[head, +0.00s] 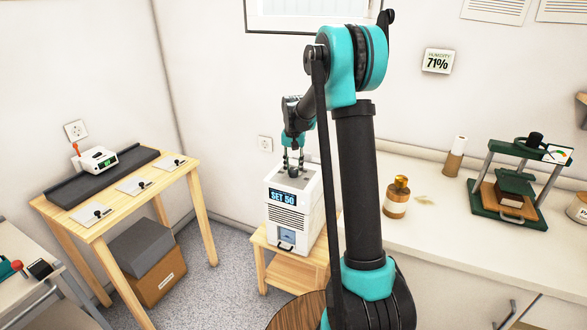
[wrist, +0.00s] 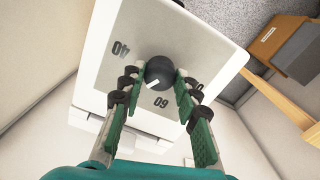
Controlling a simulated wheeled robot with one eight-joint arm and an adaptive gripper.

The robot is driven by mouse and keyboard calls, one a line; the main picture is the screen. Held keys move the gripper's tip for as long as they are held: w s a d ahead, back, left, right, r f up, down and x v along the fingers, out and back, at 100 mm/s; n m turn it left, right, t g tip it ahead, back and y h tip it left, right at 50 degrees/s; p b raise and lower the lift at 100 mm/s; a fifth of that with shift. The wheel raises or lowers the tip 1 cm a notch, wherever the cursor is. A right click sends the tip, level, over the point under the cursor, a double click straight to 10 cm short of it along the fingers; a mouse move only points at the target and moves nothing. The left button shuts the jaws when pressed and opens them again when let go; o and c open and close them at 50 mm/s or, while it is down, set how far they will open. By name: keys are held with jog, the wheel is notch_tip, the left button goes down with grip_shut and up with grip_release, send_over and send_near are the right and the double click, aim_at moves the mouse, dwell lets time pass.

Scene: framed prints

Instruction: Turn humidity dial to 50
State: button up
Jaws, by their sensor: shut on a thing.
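The white humidity machine (head: 294,208) stands on a small wooden stand, and its display (head: 283,198) reads SET 50. The dial (wrist: 159,72) is a dark round knob on the machine's top face, with a white pointer mark on its edge. In the wrist view the printed numbers 40 and 60 show on either side of that mark, which points between them. My gripper (head: 292,168) reaches down onto the top of the machine. In the wrist view its green-padded fingers (wrist: 158,80) are shut on the dial from both sides.
A long white counter (head: 450,235) at right holds an amber bottle (head: 397,196) and a green press (head: 512,190). A wooden table (head: 120,205) stands at left. Grey floor lies open between it and the machine.

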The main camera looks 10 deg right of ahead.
aim_at(294, 170)
dwell(0.4)
jog(key=o, duration=1.1)
jog(key=shift+o, duration=0.2)
jog(key=shift+r, duration=0.15)
notch_tip(294, 170, up, 12)
jog(key=shift+s, duration=0.1)
